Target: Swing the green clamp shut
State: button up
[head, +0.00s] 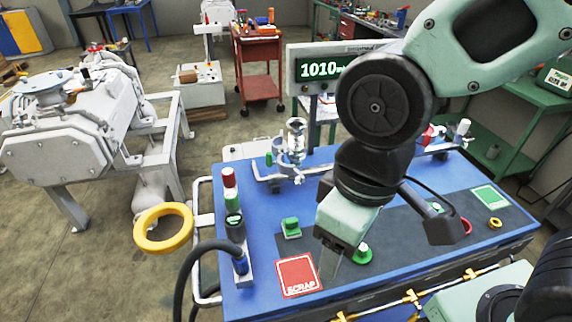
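Three green pieces show on the dark mat of the blue bench. A green block (291,228) sits left of my gripper. A round green piece with a raised knob (362,254) sits just right of the fingers. My gripper (334,264) points down over the mat, close beside the round green piece; contact is unclear. Its fingers overlap in this view, so their opening is hidden.
The blue bench (262,213) carries a red scrap square (298,275), a green square (490,196), metal vacuum fittings (295,150) and a red-green light post (231,200). A display (322,68) reads 1010.

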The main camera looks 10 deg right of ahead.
aim_at(288, 170)
jog(key=j+u, duration=0.15)
jog(key=u, duration=0.3)
jog(key=i+j+u, duration=0.1)
jog(key=u, duration=0.35)
jog(key=i+j+u, duration=0.1)
jog(key=u, duration=0.35)
